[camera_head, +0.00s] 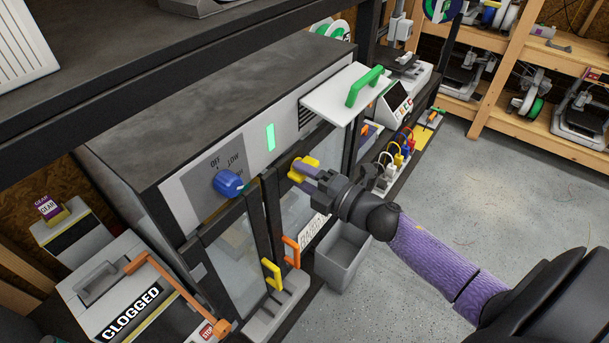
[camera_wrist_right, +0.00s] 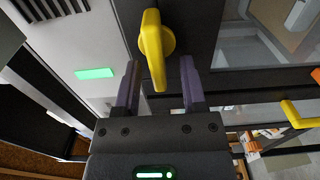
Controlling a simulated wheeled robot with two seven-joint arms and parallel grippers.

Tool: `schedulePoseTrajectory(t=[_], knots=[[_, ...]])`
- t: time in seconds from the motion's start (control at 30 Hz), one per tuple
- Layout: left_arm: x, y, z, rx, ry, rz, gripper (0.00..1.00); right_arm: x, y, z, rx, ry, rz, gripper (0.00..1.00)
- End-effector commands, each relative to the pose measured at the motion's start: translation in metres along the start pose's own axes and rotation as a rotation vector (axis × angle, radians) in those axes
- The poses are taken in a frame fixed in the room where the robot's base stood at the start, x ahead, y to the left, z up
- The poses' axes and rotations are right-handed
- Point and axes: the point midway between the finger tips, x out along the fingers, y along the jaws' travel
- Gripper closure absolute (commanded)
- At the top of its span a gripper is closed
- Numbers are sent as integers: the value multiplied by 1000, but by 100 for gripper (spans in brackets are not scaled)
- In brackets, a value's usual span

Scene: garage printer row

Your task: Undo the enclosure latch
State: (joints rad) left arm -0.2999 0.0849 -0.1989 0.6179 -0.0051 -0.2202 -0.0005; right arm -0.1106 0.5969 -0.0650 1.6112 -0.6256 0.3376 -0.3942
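The enclosure latch (camera_head: 304,162) is a yellow turn handle at the top of the grey enclosure's (camera_head: 230,110) glass-door front. In the right wrist view the latch (camera_wrist_right: 154,45) has a round hub, and its lever points down toward my gripper. My right gripper (camera_head: 303,177) is at the latch. In the wrist view its two purple fingers (camera_wrist_right: 160,82) are open, one on each side of the lever's lower end, with visible gaps on both sides. The far part of the latch is partly hidden by my fingers in the head view. My left gripper is not in view.
A blue OFF/LOW knob (camera_head: 228,183) and a green light (camera_head: 270,137) are left of the latch. A shelf with a green handle (camera_head: 364,86) juts out at upper right. Yellow (camera_head: 272,274) and orange (camera_head: 291,252) handles and a grey bin (camera_head: 342,258) are below. The right floor is clear.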

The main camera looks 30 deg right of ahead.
Motion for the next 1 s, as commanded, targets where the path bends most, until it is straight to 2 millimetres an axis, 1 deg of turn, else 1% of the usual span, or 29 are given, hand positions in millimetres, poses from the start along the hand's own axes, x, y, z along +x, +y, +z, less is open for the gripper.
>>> schedulePoseTrajectory(t=[0.17,0.27,0.37,0.53,0.6,0.7,0.8,1.0], knots=[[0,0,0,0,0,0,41,-1,0,0,0,0,1,47],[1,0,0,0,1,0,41,-10,-1,0,2,0,-1,47],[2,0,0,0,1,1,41,-30,-2,-1,2,1,-3,47],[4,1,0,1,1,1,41,-72,-2,0,3,-1,-4,47],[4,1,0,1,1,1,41,-85,-2,0,3,-1,-3,47],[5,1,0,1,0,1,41,-96,-1,0,0,-1,-1,47],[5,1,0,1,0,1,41,-100,0,0,0,0,0,47],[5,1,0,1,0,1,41,-99,0,0,0,0,0,47]])
